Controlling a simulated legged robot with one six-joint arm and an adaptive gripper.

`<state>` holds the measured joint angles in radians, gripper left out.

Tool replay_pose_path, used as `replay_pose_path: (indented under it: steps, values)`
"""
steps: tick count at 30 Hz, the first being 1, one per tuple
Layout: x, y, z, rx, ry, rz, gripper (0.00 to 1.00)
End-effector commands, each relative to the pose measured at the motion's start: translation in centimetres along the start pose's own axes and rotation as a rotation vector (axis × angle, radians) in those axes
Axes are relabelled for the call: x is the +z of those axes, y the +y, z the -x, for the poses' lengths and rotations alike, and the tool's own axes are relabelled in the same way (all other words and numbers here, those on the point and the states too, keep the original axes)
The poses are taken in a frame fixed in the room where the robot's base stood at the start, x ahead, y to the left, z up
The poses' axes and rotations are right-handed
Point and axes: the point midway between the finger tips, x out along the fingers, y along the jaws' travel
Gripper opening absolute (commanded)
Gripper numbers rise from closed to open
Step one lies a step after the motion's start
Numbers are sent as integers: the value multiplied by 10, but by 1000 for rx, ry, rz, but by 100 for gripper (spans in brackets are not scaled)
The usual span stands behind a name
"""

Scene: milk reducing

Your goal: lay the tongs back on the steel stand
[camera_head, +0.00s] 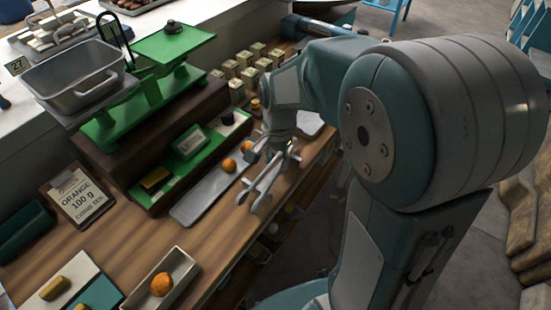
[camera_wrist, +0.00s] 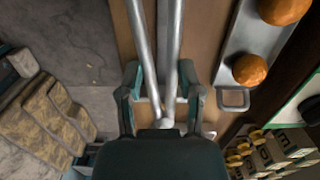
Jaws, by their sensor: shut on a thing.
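The tongs (camera_wrist: 142,45) are steel with two long arms, which run up the wrist view from between my fingers. My gripper (camera_wrist: 160,85) is shut on them near their joined end. In the head view my gripper (camera_head: 272,158) is over the counter's right edge, with the tongs (camera_head: 262,186) pointing toward the front. I cannot clearly make out the steel stand. A pale grey flat piece (camera_head: 309,123) lies behind my gripper, partly hidden by the arm. Steel bits show beneath the tongs between my fingers, but I cannot tell whether they touch.
A long steel tray (camera_head: 200,203) with two oranges (camera_head: 229,165) lies left of my gripper. A green scale (camera_head: 150,90) with a grey pan stands on a brown box. Small cartons (camera_head: 232,70) stand behind. A small tray with an orange (camera_head: 161,284) is at the front.

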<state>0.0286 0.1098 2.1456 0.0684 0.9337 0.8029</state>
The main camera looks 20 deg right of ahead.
Motion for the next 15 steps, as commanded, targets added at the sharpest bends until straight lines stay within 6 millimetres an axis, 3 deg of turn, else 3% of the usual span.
replay_pose_path:
  steps: [14,15]
  values:
    - [2,0,1,0,0,0,41]
    - [2,0,1,0,0,0,60]
